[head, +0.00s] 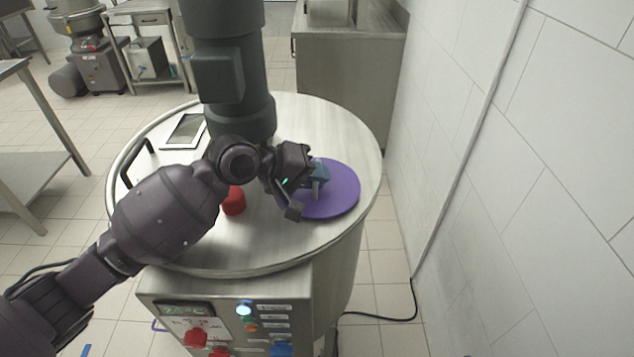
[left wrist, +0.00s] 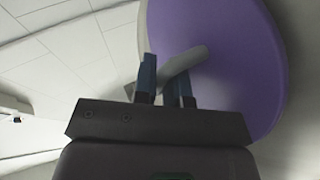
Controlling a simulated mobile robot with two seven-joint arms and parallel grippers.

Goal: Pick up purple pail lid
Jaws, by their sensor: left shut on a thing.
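The purple pail lid (head: 340,192) is a flat disc at the right side of the round steel top of the machine. In the left wrist view the lid (left wrist: 230,50) fills the upper right, with a pale grey handle (left wrist: 183,66) on its face. My left gripper (head: 316,180) is over the lid in the head view. In the left wrist view its two blue-tipped fingers (left wrist: 163,82) are shut on the handle. I cannot tell whether the lid touches the steel top. My right gripper is not in view.
The round steel top (head: 290,245) carries a red knob (head: 233,201), a black handle (head: 135,165) and a thick dark column (head: 235,70). A control panel (head: 225,315) is at the front. A tiled wall (head: 540,180) stands close on the right.

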